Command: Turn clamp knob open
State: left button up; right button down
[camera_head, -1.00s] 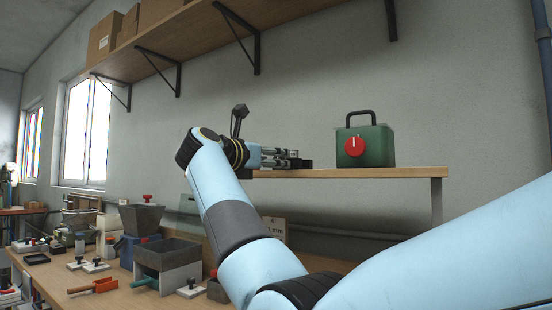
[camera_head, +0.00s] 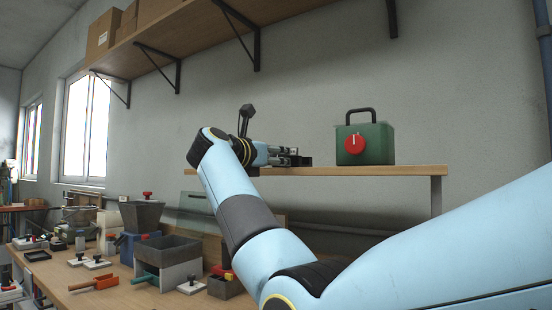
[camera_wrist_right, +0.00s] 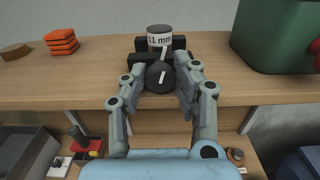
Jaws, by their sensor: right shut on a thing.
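The clamp shows in the right wrist view on the front of a wooden shelf. Its black round knob (camera_wrist_right: 155,83) carries a white mark that leans slightly right of upright. Behind the knob, dark clamp blocks (camera_wrist_right: 178,43) flank a grey cylinder (camera_wrist_right: 159,31) with a label ending in "1 mm". My right gripper (camera_wrist_right: 160,74) is shut on the knob, one finger on each side. In the head view my right gripper (camera_head: 289,156) reaches the shelf's left end; the clamp there is small and mostly hidden. My left gripper is not in view.
A green box (camera_head: 376,143) with a red dial (camera_head: 354,144) stands to the right on the shelf (camera_head: 400,171). In the wrist view, orange stacked pieces (camera_wrist_right: 61,42) lie left. The bench below is crowded with bins and small tools.

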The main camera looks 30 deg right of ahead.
jog(key=shift+r+n+p, duration=0.2)
jog(key=shift+n+p, duration=0.65)
jog(key=shift+n, duration=0.05)
jog(key=shift+f+n+p, duration=0.1)
jog(key=shift+n+p, duration=0.3)
jog(key=shift+n, duration=0.3)
jog(key=shift+f, duration=0.1)
jog(key=c, duration=1)
grip_release()
jog(key=v, duration=0.7)
jog(key=shift+a, duration=0.25)
jog(key=shift+a+f, duration=0.1)
jog(key=shift+f, duration=0.05)
